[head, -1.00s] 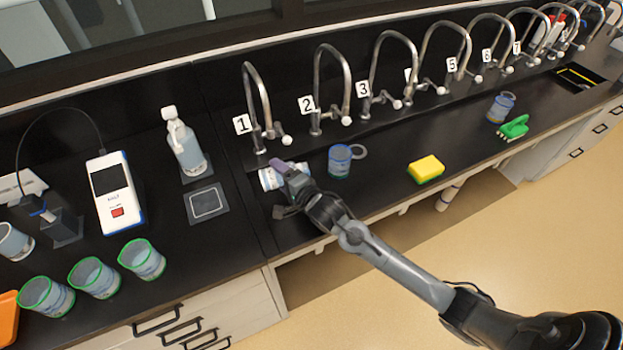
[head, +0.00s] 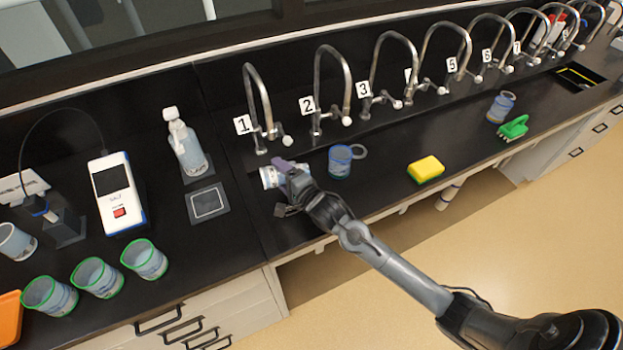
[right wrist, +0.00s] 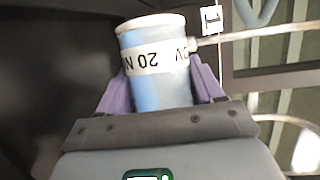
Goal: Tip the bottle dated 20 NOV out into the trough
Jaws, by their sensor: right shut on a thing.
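I cannot see any liquid coming out. My left gripper is not in view.
Tap 1 (head: 258,105) rises close behind. Green-rimmed cups (head: 97,277), a meter (head: 117,193) and a wash bottle (head: 186,147) stand left.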

